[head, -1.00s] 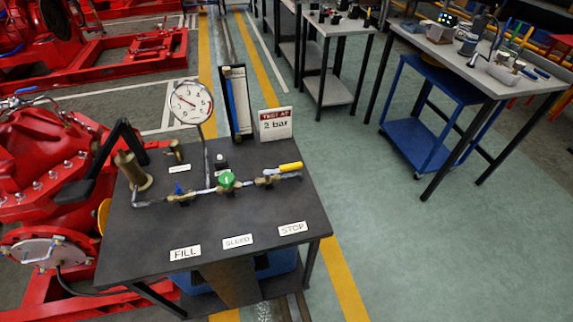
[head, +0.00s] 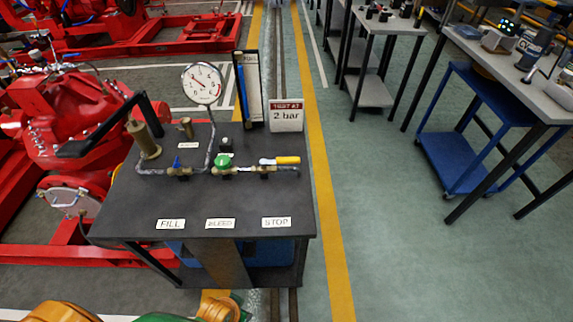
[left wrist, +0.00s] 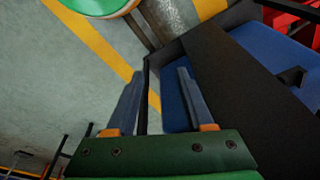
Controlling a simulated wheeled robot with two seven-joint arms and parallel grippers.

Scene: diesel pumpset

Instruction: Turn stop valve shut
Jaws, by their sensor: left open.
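The stop valve (head: 265,168) sits at the right end of the pipe on the dark bench top (head: 190,205). Its yellow-handled lever (head: 287,160) points right, roughly along the pipe. A STOP label (head: 276,222) lies in front of it. A green bleed handwheel (head: 223,161) and a blue-handled fill valve (head: 176,163) stand to its left. In the left wrist view my left gripper (left wrist: 160,72) is open with nothing between its fingers; dark panels and a blue surface show beyond it. It is apart from the stop valve. My right gripper is not in view.
A round gauge (head: 202,84), a blue column board (head: 248,92) and a "2 bar" sign (head: 286,116) stand at the bench's back. A brass cylinder (head: 144,139) and black lever are at the left. Red machinery (head: 75,120) is beyond.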

